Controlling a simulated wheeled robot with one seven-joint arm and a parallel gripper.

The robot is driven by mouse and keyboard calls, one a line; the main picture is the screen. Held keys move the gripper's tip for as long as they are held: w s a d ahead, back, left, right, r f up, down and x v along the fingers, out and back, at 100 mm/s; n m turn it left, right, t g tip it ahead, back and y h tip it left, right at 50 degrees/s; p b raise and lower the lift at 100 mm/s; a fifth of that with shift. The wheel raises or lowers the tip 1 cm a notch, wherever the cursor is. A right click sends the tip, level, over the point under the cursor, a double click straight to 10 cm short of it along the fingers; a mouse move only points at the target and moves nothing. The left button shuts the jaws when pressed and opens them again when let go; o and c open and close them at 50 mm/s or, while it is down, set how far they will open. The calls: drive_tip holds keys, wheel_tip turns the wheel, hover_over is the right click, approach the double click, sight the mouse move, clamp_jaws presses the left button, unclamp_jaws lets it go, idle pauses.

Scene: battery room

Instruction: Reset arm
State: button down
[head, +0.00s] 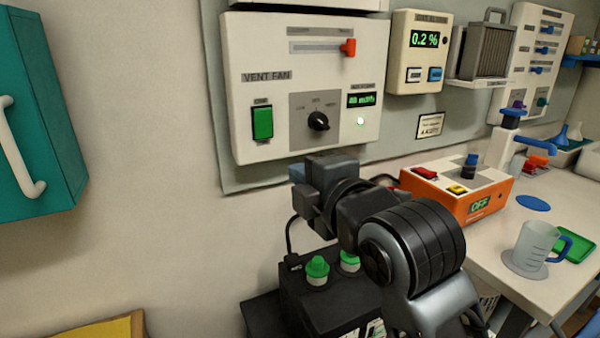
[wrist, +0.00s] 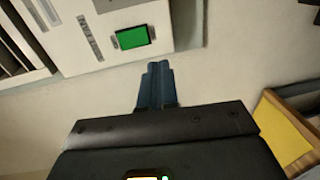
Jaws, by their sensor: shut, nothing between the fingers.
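My gripper (wrist: 157,82) shows in the wrist view with its two blue-grey fingers together and nothing between them. It points toward the bare wall beside the vent fan panel. In the head view my dark arm reaches up from the lower right, and its end is in front of the wall just below the vent fan panel (head: 270,80). The fingertips are hard to make out there. The panel has a lit green switch (head: 262,123), which also shows in the wrist view (wrist: 132,38). The gripper appears apart from the panel.
A black battery (head: 300,300) with green caps stands below my arm. An orange box (head: 478,205) reading OFF and a clear jug (head: 532,245) stand on the bench at right. A teal cabinet (head: 45,110) hangs at left. The wall between cabinet and panel is clear.

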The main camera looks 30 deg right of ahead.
idle(0.3)
drive_tip(key=s+a+f+m, duration=0.1)
drive_tip(key=s+f+m, duration=0.8)
drive_tip(key=s+f, duration=0.75)
drive_tip(key=s+d+f+m+g, duration=0.1)
drive_tip(key=s+m, duration=0.3)
drive_tip(key=s, duration=0.8)
drive_tip(key=s+d+f+m, duration=0.1)
drive_tip(key=s+m, duration=0.4)
drive_tip(key=s, duration=0.7)
drive_tip(key=shift+s+d+f+g, duration=0.15)
drive_tip(key=shift+f+g, duration=0.25)
drive_tip(key=shift+f, duration=0.15)
